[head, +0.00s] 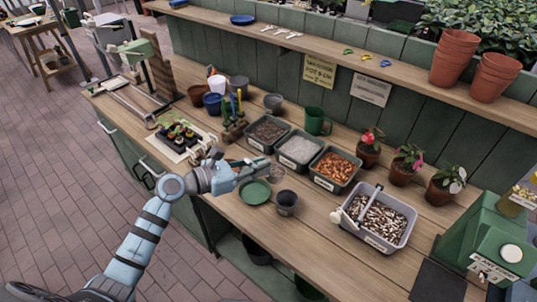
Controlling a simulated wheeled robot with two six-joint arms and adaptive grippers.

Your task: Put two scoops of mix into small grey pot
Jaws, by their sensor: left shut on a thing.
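The small grey pot (287,203) stands upright on the bench, right of a green saucer (255,192). A grey tub of brown and white mix (408,235) stands further right, with a pale scoop (350,211) at its left side, its handle over the mix. My left gripper (257,168) is above the bench, behind the green saucer and left of the grey pot. My right gripper is not in view.
Tubs of dark soil (258,146), white grains (290,163) and orange chips (325,184) stand behind my left gripper. Potted plants (404,177) stand at the back right. A green machine (483,240) stands at the right. The front bench between pot and tub is clear.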

